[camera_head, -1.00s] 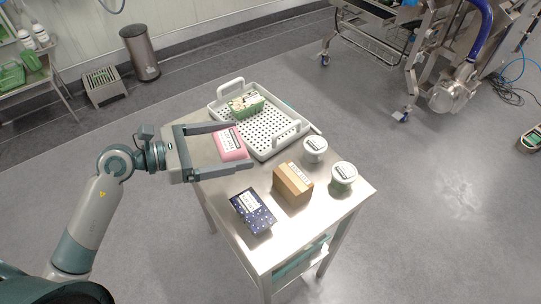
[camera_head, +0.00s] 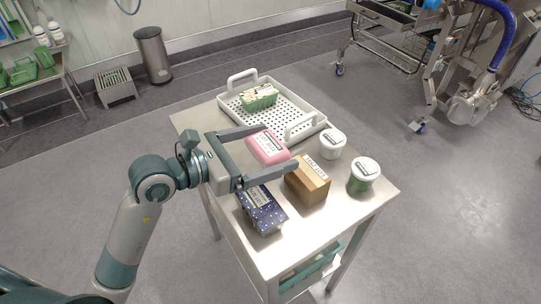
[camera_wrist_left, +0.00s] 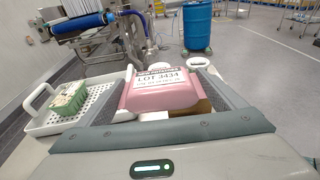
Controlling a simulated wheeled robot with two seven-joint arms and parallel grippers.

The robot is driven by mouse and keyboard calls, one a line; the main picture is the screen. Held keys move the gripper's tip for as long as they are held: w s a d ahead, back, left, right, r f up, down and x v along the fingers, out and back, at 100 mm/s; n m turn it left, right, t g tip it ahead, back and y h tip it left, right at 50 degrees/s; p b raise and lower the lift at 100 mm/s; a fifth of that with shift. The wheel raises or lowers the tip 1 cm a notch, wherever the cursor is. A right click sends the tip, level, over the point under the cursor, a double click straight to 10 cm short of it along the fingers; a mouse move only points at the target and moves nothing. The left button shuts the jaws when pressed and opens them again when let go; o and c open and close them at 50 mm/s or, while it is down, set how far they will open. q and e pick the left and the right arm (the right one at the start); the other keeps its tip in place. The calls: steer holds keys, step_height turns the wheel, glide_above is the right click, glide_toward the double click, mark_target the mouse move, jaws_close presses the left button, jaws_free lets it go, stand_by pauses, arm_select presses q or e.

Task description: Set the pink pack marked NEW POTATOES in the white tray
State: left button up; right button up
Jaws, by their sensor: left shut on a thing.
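The pink pack (camera_head: 268,148) is between the fingers of my left gripper (camera_head: 279,147), which is shut on it. In the left wrist view the pack (camera_wrist_left: 162,92) shows its white label with LOT 3434 and a partly blurred name line. The pack appears held above the table, in front of the tray's near side. The white tray (camera_head: 312,126) is perforated, with raised handles, and stands at the back of the table. A green punnet (camera_head: 259,99) with pale contents sits in its far left part. My right gripper is not in view.
On the steel table (camera_head: 333,205) stand a dark blue spotted pack (camera_head: 264,212), a brown box (camera_head: 307,182), a white-lidded tub (camera_head: 332,144) and a green tub (camera_head: 363,178). The box is close to the lower finger. The tray's middle and right are free.

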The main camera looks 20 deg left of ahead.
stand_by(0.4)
arm_select(q)
glide_above(229, 152)
steer(key=s+d, duration=0.3)
steer(key=s, duration=0.2)
steer(key=f, duration=0.7)
steer(key=shift+w+a, duration=0.25)
steer(key=shift+f, duration=0.55)
step_height(229, 152, down, 2)
steer(key=shift+f, duration=0.45)
